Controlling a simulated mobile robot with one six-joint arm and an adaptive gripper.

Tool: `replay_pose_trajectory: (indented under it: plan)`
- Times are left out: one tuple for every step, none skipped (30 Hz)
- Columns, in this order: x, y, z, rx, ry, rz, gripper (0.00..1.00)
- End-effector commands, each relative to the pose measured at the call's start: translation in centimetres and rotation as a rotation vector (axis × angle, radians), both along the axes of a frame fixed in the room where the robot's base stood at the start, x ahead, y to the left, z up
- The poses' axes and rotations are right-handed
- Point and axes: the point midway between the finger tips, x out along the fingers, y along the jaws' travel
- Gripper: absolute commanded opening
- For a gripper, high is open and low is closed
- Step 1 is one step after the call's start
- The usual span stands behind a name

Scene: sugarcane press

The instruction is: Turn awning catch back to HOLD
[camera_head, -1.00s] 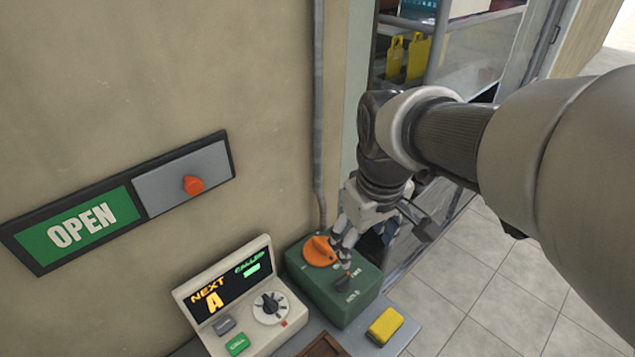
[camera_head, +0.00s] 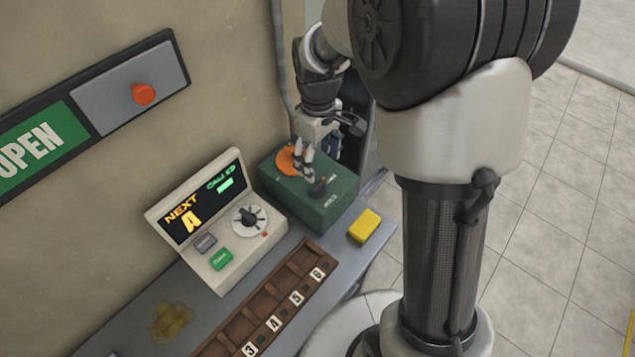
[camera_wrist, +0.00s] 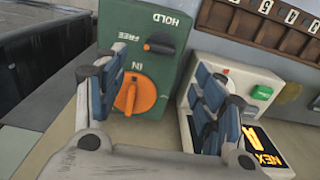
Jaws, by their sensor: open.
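The awning catch looks to be the small dark knob (camera_wrist: 160,46) on the green box (camera_wrist: 178,75), between printed HOLD and FREE labels. Its narrow end points toward FREE. The knob also shows in the head view (camera_head: 318,188), on the front part of the box (camera_head: 335,205). My gripper (camera_head: 303,166) is open and empty, low over the box near the orange dial. In the wrist view its fingers (camera_wrist: 162,60) spread either side of the dial and knob. I cannot tell whether they touch.
A cream console (camera_head: 215,220) with a lit display stands left of the box. A yellow block (camera_head: 364,226) lies to its right. A brown numbered rack (camera_head: 275,300) lies in front on the grey counter (camera_head: 130,325). The wall with the OPEN sign (camera_head: 35,145) is behind.

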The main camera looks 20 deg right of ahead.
Motion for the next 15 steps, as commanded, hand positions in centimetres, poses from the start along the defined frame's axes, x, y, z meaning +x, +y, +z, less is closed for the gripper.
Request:
replay_pose_trajectory:
  plan:
    - [-0.1, 0.0, -1.6, 0.0, 0.004, 0.0, 0.63]
    - [-0.1, 0.0, -2.2, 0.0, 0.004, 0.0, 0.63]
    - [-0.1, 0.0, -3.1, 0.0, 0.005, 0.0, 0.63]
    - [-0.1, 0.0, -3.8, 0.0, 0.004, 0.0, 0.63]
    - [-0.1, 0.0, -4.4, 0.0, 0.004, 0.0, 0.63]
    - [-0.1, 0.0, -5.2, 0.0, 0.004, 0.0, 0.63]
    - [-0.1, 0.0, -5.7, 0.001, 0.003, -0.001, 0.63]
    - [-0.1, 0.0, -6.2, 0.001, 0.003, -0.001, 0.63]
    - [-0.1, 0.0, -6.8, 0.0, 0.002, -0.001, 0.63]
    - [-0.1, 0.0, -7.3, 0.0, 0.002, -0.001, 0.63]
    - [-0.1, 0.0, -7.7, 0.0, 0.002, -0.001, 0.63]
    - [-0.1, 0.0, -8.1, 0.0, 0.002, -0.001, 0.63]
    - [-0.1, 0.0, -8.4, 0.0, 0.002, -0.001, 0.63]
    - [-0.1, 0.0, -8.6, 0.0, 0.001, -0.001, 0.63]
    - [0.0, 0.0, -8.8, 0.0, 0.0, -0.001, 0.63]
